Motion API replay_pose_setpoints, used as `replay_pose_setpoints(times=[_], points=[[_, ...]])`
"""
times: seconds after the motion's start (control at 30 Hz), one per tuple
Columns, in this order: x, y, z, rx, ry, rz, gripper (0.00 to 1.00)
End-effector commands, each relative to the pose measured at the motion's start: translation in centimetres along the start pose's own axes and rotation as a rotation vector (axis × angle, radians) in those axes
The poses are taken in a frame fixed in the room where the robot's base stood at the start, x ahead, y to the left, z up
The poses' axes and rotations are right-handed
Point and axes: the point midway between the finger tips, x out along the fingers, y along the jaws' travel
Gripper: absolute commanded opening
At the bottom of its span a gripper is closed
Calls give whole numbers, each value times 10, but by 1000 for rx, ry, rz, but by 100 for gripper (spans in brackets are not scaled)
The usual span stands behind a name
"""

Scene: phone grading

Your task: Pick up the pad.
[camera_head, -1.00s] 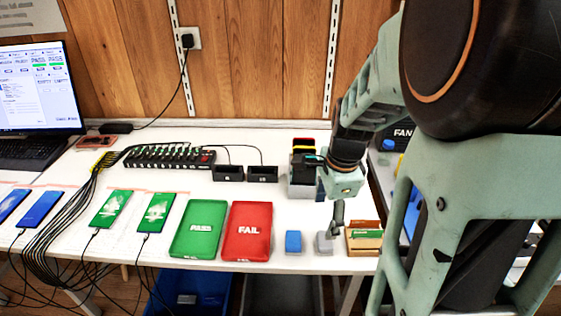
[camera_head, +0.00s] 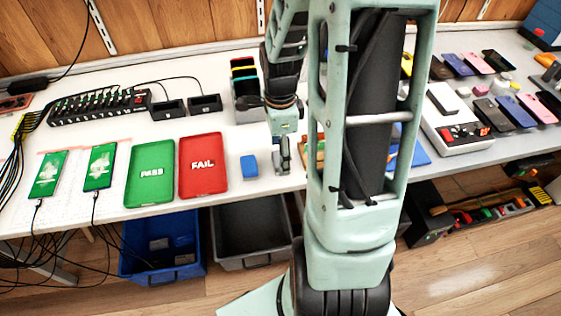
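A small blue block (camera_head: 249,166), which looks like a pad, lies flat on the white table near its front edge, right of the red FAIL tray. My gripper (camera_head: 282,165) points down just right of the blue block and apart from it. A small grey piece is at its fingertips, but the fingers and the piece blend together. I cannot tell whether the fingers are open or shut on it. My arm's large link hides part of the table to the right of the gripper.
The red FAIL tray (camera_head: 203,188) and green PASS tray (camera_head: 149,196) lie left. A bin organiser (camera_head: 246,108) stands behind. My arm partly hides a wooden box (camera_head: 314,153). Phones and a white device (camera_head: 456,143) are right. A blue crate (camera_head: 165,268) and dark crate (camera_head: 248,262) sit below.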

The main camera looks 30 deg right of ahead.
Motion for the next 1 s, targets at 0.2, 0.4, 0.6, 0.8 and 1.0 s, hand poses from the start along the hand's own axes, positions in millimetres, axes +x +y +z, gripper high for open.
replay_pose_setpoints(times=[0.2, 0.4, 0.6, 0.8, 1.0], points=[[26, -1, -2, -1, 0, 0, 67], [27, -1, -2, -1, 0, -1, 67], [26, -1, -2, -1, 0, -1, 52], [26, -1, -2, -1, 0, -1, 30], [26, -1, -2, -1, 0, -1, 23]])
